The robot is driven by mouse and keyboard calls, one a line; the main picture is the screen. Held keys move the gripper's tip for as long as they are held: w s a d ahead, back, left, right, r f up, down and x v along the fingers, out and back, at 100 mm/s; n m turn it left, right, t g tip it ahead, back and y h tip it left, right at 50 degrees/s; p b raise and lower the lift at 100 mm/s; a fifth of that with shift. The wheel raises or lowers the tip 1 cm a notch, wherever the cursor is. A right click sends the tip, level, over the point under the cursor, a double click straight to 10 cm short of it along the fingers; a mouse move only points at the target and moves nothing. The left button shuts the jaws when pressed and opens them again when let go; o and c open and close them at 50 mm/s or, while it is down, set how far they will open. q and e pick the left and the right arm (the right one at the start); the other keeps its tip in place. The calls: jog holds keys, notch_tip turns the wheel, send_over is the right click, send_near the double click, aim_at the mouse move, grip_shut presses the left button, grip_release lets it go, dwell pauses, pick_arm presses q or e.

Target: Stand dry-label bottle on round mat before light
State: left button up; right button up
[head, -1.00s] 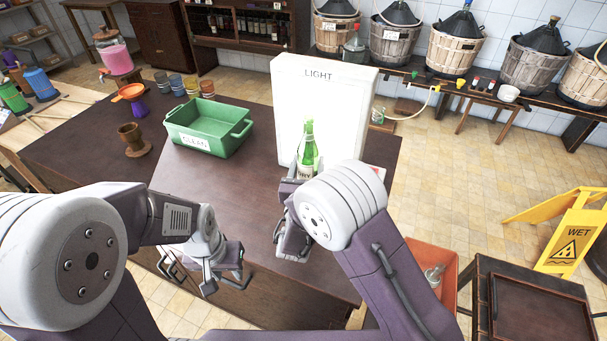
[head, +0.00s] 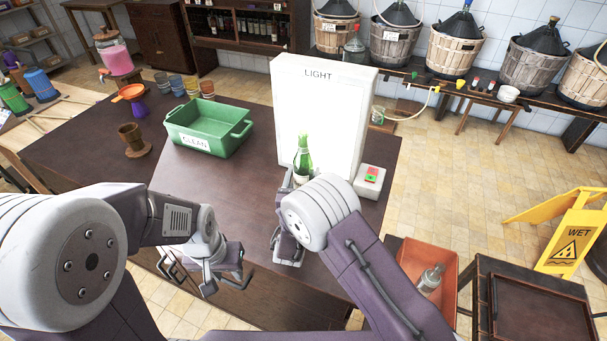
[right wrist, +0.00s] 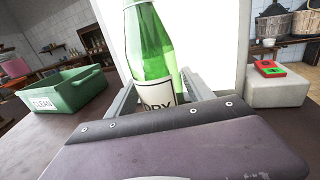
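A green bottle (head: 303,158) with a white label stands about upright in front of the lit white panel marked LIGHT (head: 345,115). In the right wrist view the bottle (right wrist: 150,45) shows a label reading DRY, partly cut off by my gripper. My right gripper (right wrist: 157,88) has one finger on each side of the bottle and is shut on it. In the head view my right arm hides the bottle's base, so I cannot tell whether it touches anything. No round mat can be seen. My left gripper (head: 222,280) is open and empty over the table's front edge.
A green bin marked CLEAN (head: 210,130) stands left of the panel. A switch box (head: 369,180) with red and green buttons sits right of the bottle. An orange bin (head: 415,262) with a clear bottle is at the right. The table (head: 235,195) between green bin and panel is clear.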

jog(key=shift+o, duration=0.5)
jog(key=shift+r, duration=0.1)
jog(key=shift+r+p, duration=0.2)
jog(key=shift+p, duration=0.1)
jog(key=s+a+b, duration=0.1)
jog(key=s, duration=1.1)
jog(key=shift+a+b, duration=0.3)
jog(key=shift+b, duration=0.1)
jog(key=shift+w+f, duration=0.1)
